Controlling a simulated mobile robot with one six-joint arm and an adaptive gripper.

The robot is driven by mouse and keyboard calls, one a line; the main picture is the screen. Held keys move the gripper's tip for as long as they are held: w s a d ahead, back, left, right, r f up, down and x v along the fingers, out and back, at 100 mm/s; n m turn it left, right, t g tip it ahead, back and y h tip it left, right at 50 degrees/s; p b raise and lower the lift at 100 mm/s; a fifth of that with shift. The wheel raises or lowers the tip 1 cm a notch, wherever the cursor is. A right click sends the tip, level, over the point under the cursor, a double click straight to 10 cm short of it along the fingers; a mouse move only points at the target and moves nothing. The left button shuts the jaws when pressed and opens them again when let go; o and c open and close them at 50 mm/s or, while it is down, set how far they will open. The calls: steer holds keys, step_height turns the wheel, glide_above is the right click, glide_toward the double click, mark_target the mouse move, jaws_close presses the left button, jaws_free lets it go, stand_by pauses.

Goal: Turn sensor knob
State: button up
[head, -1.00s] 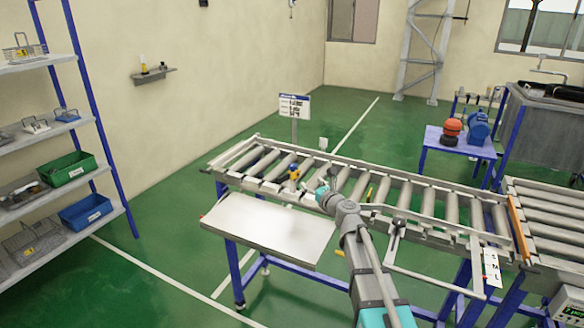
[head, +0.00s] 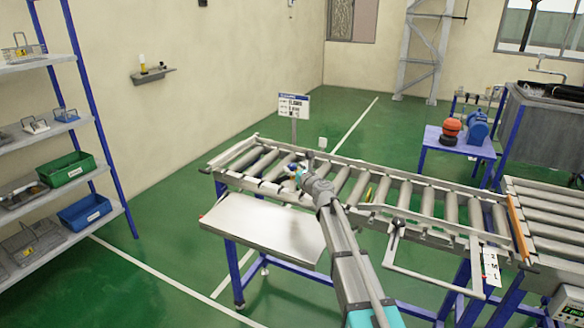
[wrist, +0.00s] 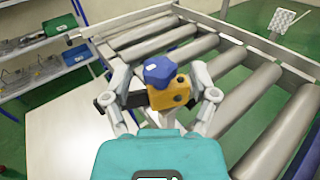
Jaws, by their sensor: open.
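The sensor (wrist: 168,92) has a yellow-orange body with dark round spots, and a blue faceted knob (wrist: 159,70) sits on it in the wrist view. My gripper (wrist: 160,92) is open, with one finger on each side of the sensor. I cannot tell whether either finger touches it. In the head view my gripper (head: 300,172) is at the near rail of the roller conveyor, and the sensor is mostly hidden by the arm's end.
The roller conveyor (head: 408,181) runs across the middle. A bare metal side table (head: 262,228) stands in front of it. A sign (head: 294,105) stands behind the conveyor. A shelf rack (head: 60,122) with baskets and bins is at the left.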

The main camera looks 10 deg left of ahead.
steer(key=shift+w+a, duration=0.45)
steer(key=shift+w, duration=0.15)
jaws_close()
